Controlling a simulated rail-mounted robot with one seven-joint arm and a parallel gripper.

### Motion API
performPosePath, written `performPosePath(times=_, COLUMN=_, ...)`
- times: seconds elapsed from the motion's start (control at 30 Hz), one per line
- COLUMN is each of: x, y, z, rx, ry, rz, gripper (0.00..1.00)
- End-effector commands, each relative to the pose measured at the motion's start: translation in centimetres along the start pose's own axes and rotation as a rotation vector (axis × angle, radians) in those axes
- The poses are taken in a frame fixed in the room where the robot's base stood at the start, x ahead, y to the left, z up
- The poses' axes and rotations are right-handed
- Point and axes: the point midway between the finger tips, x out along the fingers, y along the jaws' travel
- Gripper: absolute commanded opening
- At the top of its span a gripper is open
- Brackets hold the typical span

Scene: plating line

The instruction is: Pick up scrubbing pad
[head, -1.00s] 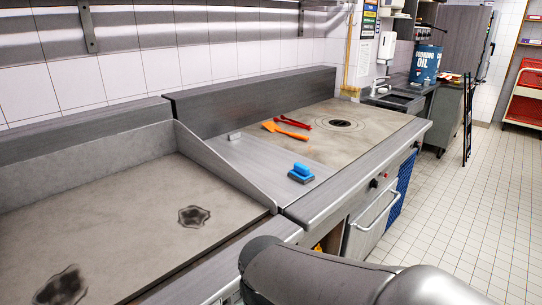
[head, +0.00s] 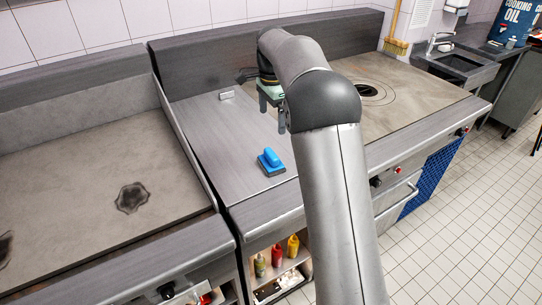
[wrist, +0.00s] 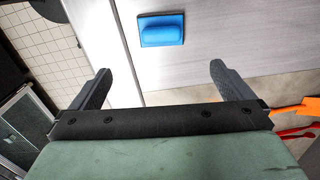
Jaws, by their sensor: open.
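The scrubbing pad (head: 271,161) is blue on top with a raised handle and a dark base. It lies flat on the grey steel counter (head: 215,140), near its front edge. In the wrist view the pad (wrist: 162,29) is ahead of the fingers, apart from them and between their lines. My gripper (head: 273,118) hangs above the counter behind the pad, partly hidden by my arm. In the wrist view my gripper (wrist: 165,82) has its two dark fingers spread wide, with nothing between them.
An orange spatula (wrist: 295,108) and a red utensil (wrist: 298,132) lie to the right in the wrist view. A small light block (head: 227,95) sits at the counter's back. A raised steel side wall (head: 180,130) borders the stained griddle on the left.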

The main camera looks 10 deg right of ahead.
Motion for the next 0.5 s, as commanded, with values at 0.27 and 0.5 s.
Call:
performPosePath(times=0.27, x=4.8, y=-0.2, z=-0.1, rx=0.017, ry=0.000, rz=0.004, gripper=1.00)
performPosePath(times=0.5, x=9.7, y=-0.2, z=-0.1, rx=0.015, ry=-0.001, rz=0.004, gripper=1.00)
